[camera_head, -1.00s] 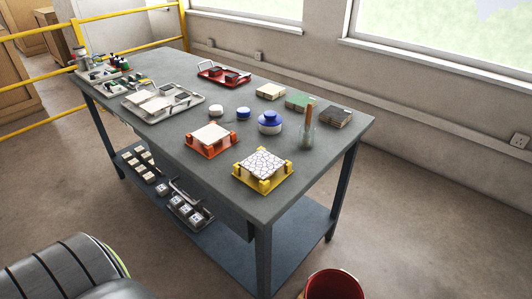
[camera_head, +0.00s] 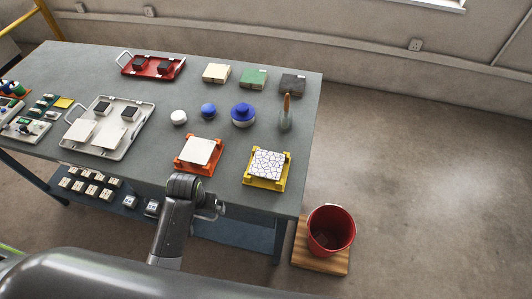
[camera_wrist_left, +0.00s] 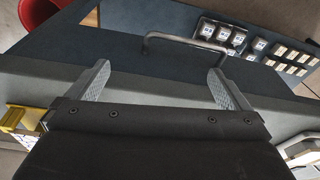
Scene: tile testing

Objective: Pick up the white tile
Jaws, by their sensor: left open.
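A square white tile (camera_head: 201,151) lies on an orange-red stand (camera_head: 181,167) near the table's front edge. Two more pale tiles (camera_head: 108,138) lie in a grey tray to the left. My left gripper (camera_head: 211,207) is at the table's front edge, below and in front of the orange stand in the head view. In the left wrist view its two fingers (camera_wrist_left: 160,88) are spread wide with nothing between them. A pale tile corner (camera_wrist_left: 303,147) shows at the right edge there. My right gripper is not seen.
A yellow stand (camera_head: 264,184) with a crackle-patterned tile is right of the orange one. A blue-lidded jar (camera_head: 243,115) and small pots stand behind. A red bucket (camera_head: 331,229) stands on a wooden board at right. A metal handle (camera_wrist_left: 185,43) and lower shelf show in the wrist view.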

